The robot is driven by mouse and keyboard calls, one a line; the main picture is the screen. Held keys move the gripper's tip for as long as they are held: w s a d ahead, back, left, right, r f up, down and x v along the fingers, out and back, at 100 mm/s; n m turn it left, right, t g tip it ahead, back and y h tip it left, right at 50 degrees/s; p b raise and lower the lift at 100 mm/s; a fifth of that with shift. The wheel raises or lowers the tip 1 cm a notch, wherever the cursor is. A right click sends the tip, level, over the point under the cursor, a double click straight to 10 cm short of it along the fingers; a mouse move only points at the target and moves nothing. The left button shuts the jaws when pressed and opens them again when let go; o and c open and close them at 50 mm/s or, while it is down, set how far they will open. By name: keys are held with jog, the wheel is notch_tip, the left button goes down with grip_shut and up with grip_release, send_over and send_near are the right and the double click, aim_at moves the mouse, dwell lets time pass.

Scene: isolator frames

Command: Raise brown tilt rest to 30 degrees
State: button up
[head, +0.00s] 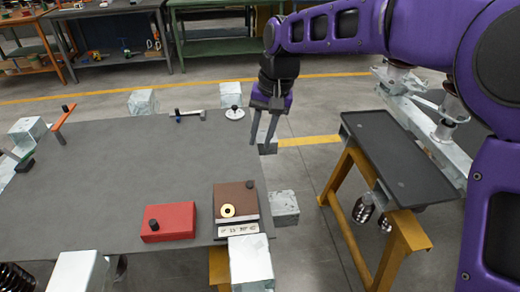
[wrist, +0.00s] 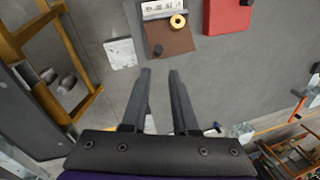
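The brown tilt rest (head: 236,197) lies at the near right corner of the grey table, its plate looking flat or nearly so. It has a black knob (head: 250,184), a brass ring (head: 227,211) and a white scale strip (head: 238,230) along its near edge; the scale's pointer is too small to read. The rest also shows at the top of the wrist view (wrist: 172,38). My gripper (head: 263,143) points down, empty, off the table's right edge and beyond the rest. Its two fingers are apart in the wrist view (wrist: 160,75).
A red block (head: 168,223) with a black knob stands left of the brown rest on the grey table (head: 120,165). Pale metal blocks (head: 284,206) surround the table edge. A dark side bench (head: 395,160) on yellow legs stands at right. The table middle is clear.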

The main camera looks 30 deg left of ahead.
jog(key=w+f+m+g+y, duration=0.1)
jog(key=f, duration=0.3)
jog(key=w+d+f+m+g+y+b, duration=0.1)
jog(key=f+g, duration=0.1)
jog(key=f, duration=0.2)
jog(key=w+f+m+g+b, duration=0.1)
jog(key=f+g, duration=0.1)
jog(key=f, duration=0.2)
jog(key=shift+d+m+y, duration=0.25)
jog(key=shift+m+y, duration=0.05)
jog(key=shift+y, duration=0.1)
grip_shut()
jog(key=m+g+y+b, duration=0.1)
jog(key=m+y+b, duration=0.2)
jog(key=m+y, duration=0.45)
send_near(258, 191)
notch_tip(258, 191, up, 3)
jog(key=shift+n+y, duration=0.25)
jog(key=shift+n, duration=0.2)
jog(key=x, duration=1)
jog(key=r, duration=0.1)
jog(key=s+d+r, duration=0.1)
jog(key=shift+d+r, duration=0.2)
jog(key=shift+r, duration=0.05)
jog(key=shift+s+d+r, duration=0.2)
jog(key=shift+s+r, duration=0.1)
jog(key=shift+r, duration=0.2)
jog(key=shift+r, duration=0.1)
